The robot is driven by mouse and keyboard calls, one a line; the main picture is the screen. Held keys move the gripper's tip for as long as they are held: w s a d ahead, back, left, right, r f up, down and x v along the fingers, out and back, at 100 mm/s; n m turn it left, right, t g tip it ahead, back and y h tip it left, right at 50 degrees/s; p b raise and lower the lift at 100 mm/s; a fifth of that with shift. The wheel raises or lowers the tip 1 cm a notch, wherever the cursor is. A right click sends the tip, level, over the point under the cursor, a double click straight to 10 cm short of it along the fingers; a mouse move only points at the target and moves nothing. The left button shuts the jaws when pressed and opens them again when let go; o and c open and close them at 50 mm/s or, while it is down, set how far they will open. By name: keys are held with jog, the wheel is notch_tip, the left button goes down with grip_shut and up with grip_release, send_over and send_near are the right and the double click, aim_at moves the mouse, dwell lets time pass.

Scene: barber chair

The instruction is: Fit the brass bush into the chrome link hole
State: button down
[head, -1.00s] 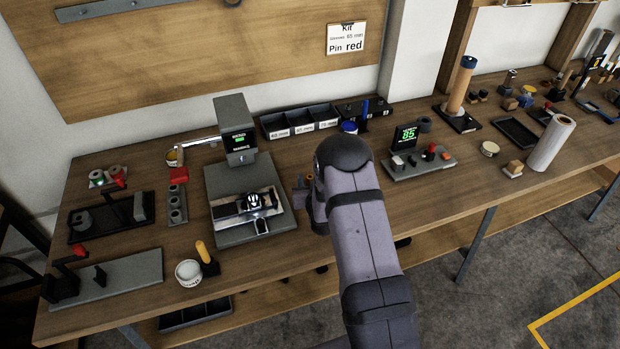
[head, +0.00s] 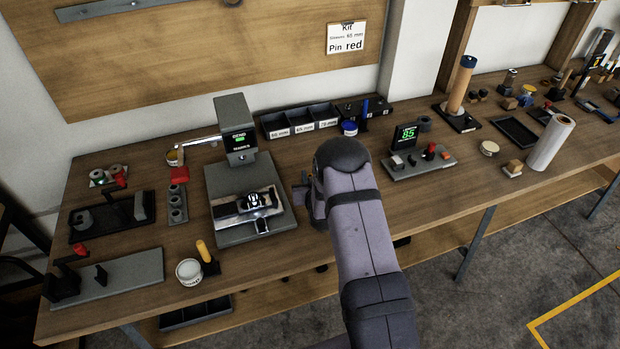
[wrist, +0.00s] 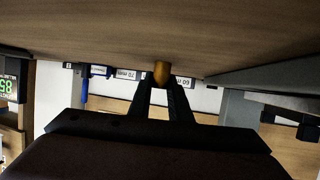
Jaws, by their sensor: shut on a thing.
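The brass bush (wrist: 161,72) is between the tips of my gripper's fingers (wrist: 162,84) in the wrist view. My gripper is shut on it, above the bench. In the head view my gripper (head: 304,190) is partly hidden by my own arm, just right of the press, and I cannot make out the bush there. A shiny chrome part, which looks like the chrome link (head: 260,222), lies in the fixture on the grey press base (head: 226,176). Its hole is too small to make out. The bush is apart from it.
The press head (head: 235,130) stands over the back of its base. Labelled bins (head: 290,122) stand behind. A gauge with a green 85 display (head: 406,134) is to the right. A white tub (head: 189,271) and yellow-handled tool (head: 205,254) are at front left.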

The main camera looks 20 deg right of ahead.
jog(key=shift+r, duration=0.25)
jog(key=shift+r+b, duration=1.05)
jog(key=shift+r, duration=3.7)
jog(key=shift+s+f, duration=0.1)
